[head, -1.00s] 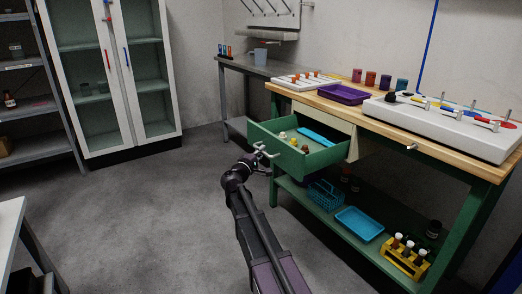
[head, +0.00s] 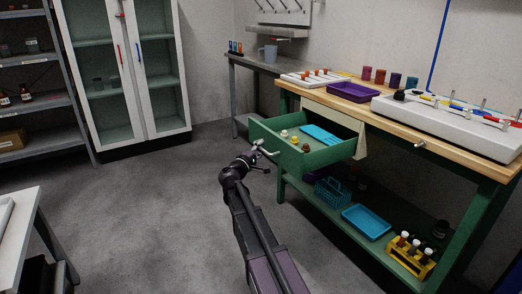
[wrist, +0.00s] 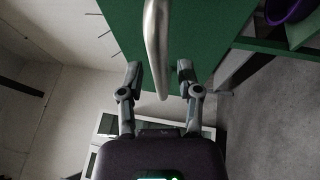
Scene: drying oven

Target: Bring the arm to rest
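My gripper (head: 263,150) is at the front of the green drawer (head: 310,158), which stands pulled out of the workbench. In the wrist view my gripper (wrist: 159,72) has its two fingers spread apart. The metal drawer handle (wrist: 157,45) runs between them, with a visible gap on each side. The green drawer front (wrist: 205,30) is just beyond the fingertips. My arm is stretched out forward and low from the bottom of the head view. The drawer holds a blue tray-like item (head: 322,135) and several small pale and dark objects.
The workbench (head: 440,146) carries a purple tray (head: 355,92) and a white board with pegs (head: 430,112). Its lower shelf holds a blue tray (head: 367,222) and a yellow tube rack (head: 408,258). A glass cabinet (head: 128,75) stands at the back. Floor left of my arm is clear.

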